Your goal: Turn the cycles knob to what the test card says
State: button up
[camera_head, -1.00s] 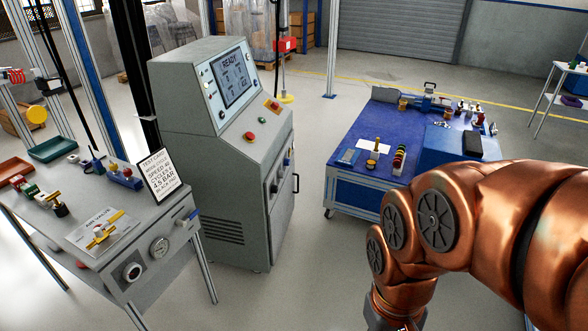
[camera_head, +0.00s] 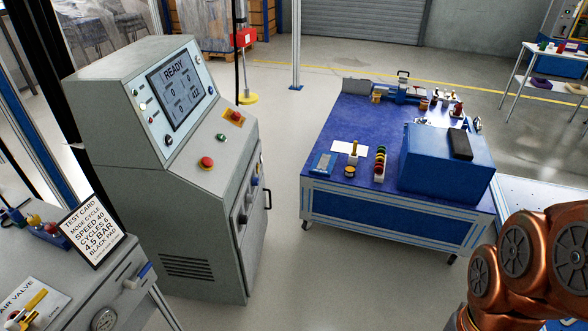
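The test card (camera_head: 92,231) stands tilted on the bench at the lower left. It reads mode cycle, speed 40, cycles, 4.5 bar, black pad; the cycles figure looks like 6. The grey control console (camera_head: 128,170) stands behind it to the right. Its screen (camera_head: 180,88) shows READY above small readings that I cannot read clearly. Small knobs sit beside the screen, among them a dark one (camera_head: 168,140) at its lower left. I cannot tell which is the cycles knob or read its label. My arm shows at the lower right, far from the console; my gripper is out of view.
A blue workbench (camera_head: 390,218) stands right of the console, with open floor between.

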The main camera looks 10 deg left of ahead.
aim_at(255, 180)
jog(key=z, duration=0.05)
jog(key=i, duration=0.6)
jog(key=u, duration=0.7)
jog(key=i, duration=0.55)
jog(key=z, duration=1.25)
jog(key=k, duration=1.25)
jog(key=u, duration=1.75)
jog(key=i, duration=0.5)
